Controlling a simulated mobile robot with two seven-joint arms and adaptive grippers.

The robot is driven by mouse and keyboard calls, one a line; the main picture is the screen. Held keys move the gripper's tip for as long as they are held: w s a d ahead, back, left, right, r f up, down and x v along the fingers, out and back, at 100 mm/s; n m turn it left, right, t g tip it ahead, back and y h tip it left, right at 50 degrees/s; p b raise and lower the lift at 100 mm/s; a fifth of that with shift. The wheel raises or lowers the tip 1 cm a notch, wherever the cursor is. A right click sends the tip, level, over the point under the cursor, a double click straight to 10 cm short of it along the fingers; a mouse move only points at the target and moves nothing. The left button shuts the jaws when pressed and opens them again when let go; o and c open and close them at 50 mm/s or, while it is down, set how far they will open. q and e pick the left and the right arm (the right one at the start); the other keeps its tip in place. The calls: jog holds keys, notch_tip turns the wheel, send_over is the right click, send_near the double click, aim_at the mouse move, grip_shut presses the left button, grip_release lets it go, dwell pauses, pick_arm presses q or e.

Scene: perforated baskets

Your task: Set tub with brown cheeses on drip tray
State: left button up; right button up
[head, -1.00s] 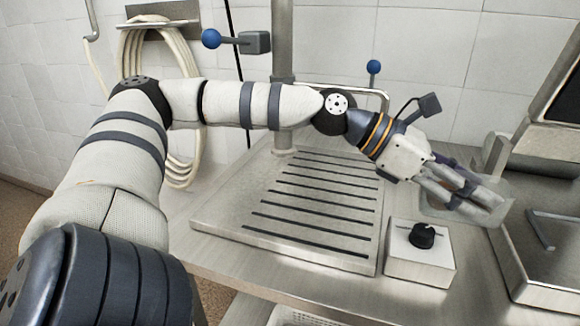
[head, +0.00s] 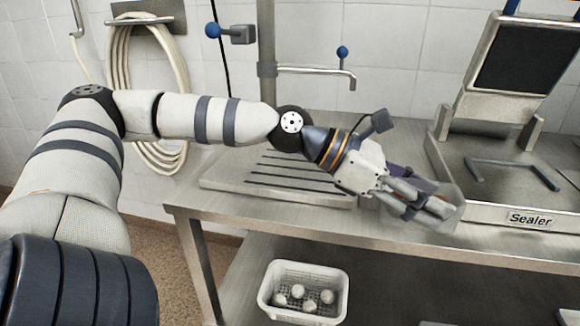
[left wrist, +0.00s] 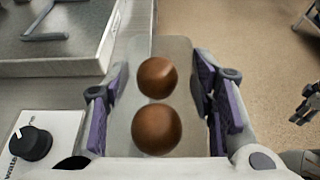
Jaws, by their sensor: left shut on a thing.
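My left gripper (head: 432,200) is shut on a clear tub (head: 455,202), in front of the sealer in the head view. In the left wrist view the tub (left wrist: 182,60) lies between the two purple-padded fingers (left wrist: 160,108) and holds two round brown cheeses (left wrist: 157,104). The drip tray (head: 222,180), a flat metal plate with dark slots, lies on the bench left of the gripper. Its right end is partly hidden by my arm, and its visible top is bare. A dark gripper, seemingly my right one (left wrist: 308,104), is cut off at the left wrist view's right edge.
The sealer (head: 530,216) stands on the right of the bench. A box with a black knob (left wrist: 32,143) is beside the gripper in the left wrist view. A tap (head: 320,71) rises behind the drip tray. A white perforated basket (head: 264,300) with several white balls sits below.

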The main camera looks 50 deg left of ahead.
pick_arm(q)
jog(key=s+d+f, duration=0.1)
jog(key=s+f, duration=0.5)
jog(key=f, duration=0.5)
jog(key=shift+s+f, duration=0.25)
jog(key=shift+s, duration=0.05)
